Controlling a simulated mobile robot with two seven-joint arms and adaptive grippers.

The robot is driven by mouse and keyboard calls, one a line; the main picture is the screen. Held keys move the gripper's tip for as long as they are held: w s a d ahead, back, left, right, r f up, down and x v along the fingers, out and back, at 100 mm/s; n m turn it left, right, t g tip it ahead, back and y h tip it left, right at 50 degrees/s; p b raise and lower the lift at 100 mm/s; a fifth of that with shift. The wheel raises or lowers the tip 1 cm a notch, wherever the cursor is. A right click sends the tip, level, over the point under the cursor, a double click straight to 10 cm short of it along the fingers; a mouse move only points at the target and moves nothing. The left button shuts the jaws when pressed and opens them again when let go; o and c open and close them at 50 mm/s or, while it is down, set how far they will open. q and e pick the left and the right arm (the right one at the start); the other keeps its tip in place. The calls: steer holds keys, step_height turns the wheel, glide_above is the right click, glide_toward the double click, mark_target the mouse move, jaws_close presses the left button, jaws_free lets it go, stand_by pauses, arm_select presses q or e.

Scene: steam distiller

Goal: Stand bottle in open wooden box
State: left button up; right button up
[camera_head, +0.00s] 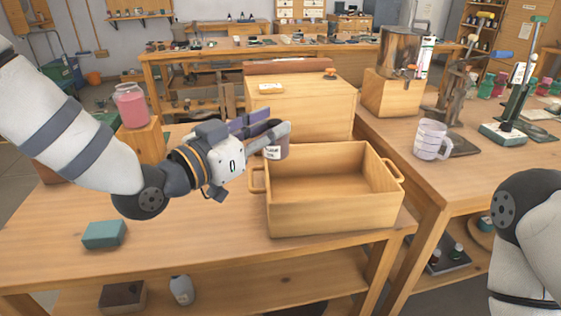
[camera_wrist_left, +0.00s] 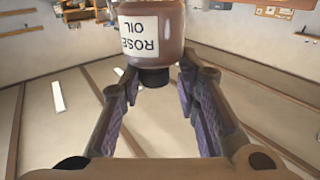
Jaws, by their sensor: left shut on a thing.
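My left gripper (camera_head: 272,134) is shut on a brown bottle (camera_head: 277,150) with a white label, held near the back left corner of the open wooden box (camera_head: 320,218). In the left wrist view the bottle (camera_wrist_left: 150,32) reads "ROSE OIL", upside down in the picture, with its dark cap between the fingers (camera_wrist_left: 155,80). The gripper partly hides the bottle in the head view. The box has a handle at each end and its visible inside looks empty. My right gripper is out of view; only part of that arm shows.
A closed wooden crate (camera_head: 300,102) stands behind the open box. A pink jar (camera_head: 131,106) sits on a wooden block at left. A teal block (camera_head: 104,235) lies at front left. A clear mug (camera_head: 431,140) stands on the right bench. The table's front left is mostly clear.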

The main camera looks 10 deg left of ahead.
mark_target(273, 147)
arm_select(q)
steer(key=w+f, duration=0.2)
steer(key=f, duration=0.1)
steer(key=w+f+b, duration=0.1)
steer(key=f, duration=0.1)
steer(key=shift+d+f, duration=0.15)
steer(key=shift+f, duration=0.1)
steer(key=shift+w+f+b, duration=0.15)
steer(key=shift+w+f, duration=0.1)
steer(key=shift+f, duration=0.6)
steer(key=shift+w+f+b, duration=0.15)
steer(key=shift+w+f, duration=0.15)
steer(key=shift+f, duration=0.6)
steer(key=shift+w+f+b, duration=0.15)
steer(key=shift+w+f, duration=0.1)
steer(key=shift+f, duration=0.6)
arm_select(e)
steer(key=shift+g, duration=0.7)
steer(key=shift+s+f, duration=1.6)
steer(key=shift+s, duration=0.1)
arm_select(q)
steer(key=o, duration=1.2)
